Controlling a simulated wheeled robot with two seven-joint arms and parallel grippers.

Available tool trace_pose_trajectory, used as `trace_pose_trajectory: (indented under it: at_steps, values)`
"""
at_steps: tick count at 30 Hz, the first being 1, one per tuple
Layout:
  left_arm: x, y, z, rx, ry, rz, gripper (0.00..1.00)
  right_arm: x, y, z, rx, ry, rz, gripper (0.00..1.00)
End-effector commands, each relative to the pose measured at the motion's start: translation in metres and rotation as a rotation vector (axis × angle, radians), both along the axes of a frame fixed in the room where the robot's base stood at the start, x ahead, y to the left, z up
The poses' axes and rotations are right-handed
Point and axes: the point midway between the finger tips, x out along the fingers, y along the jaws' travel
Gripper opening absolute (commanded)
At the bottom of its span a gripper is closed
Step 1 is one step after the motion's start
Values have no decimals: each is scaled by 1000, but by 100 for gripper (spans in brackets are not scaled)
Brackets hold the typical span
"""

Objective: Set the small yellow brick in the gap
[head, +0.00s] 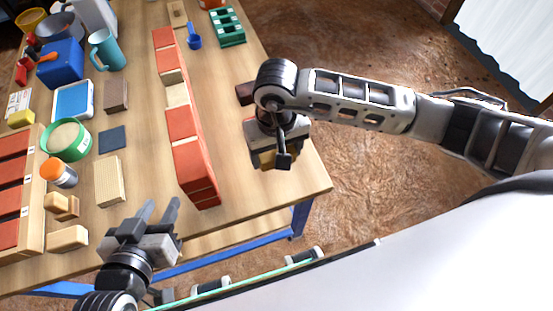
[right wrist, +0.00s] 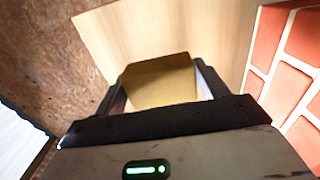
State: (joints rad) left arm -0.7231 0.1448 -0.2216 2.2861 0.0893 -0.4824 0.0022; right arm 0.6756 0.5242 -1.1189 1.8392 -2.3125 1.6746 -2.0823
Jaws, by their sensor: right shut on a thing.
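The small yellow brick (head: 267,160) is in my right gripper (head: 272,158), at the table's right edge; the arm hides much of it. In the right wrist view the brick (right wrist: 160,82) sits between the two fingers, above the wood. The red brick wall (head: 182,124) runs lengthwise along the table, to the left of the held brick and apart from it. A pale section (head: 177,95) interrupts its red top; I cannot tell whether it is a gap or a pale brick. My left gripper (head: 162,207) is open and empty near the table's front edge.
A dark red brick (head: 245,93) lies beyond my right gripper. A green rack (head: 228,27) and a blue scoop (head: 194,38) lie at the far end. A teal mug (head: 106,50), green bowl (head: 67,140) and wood blocks (head: 109,181) fill the left side.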

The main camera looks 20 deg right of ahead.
Motion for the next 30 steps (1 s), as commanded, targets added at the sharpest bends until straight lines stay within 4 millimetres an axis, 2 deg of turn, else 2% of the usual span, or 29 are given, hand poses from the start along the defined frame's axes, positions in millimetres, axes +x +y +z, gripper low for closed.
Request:
trace_pose_trajectory:
  at_steps: [8,19,20,21,22,30]
  values:
    - [0,0,-2,0,-4,1,36,0,0,-35,1,1,-2,54]
    - [1,0,-7,0,-5,0,36,0,0,-41,0,-2,0,54]
    - [0,0,-5,1,-4,0,36,0,0,-40,-1,-1,0,78]
    - [0,0,-5,1,-4,0,36,0,0,-39,-1,0,0,89]
    - [0,0,-5,0,-3,-1,36,0,0,-39,-1,0,0,94]
    - [0,0,-4,2,-4,-3,36,0,0,-38,0,0,0,94]
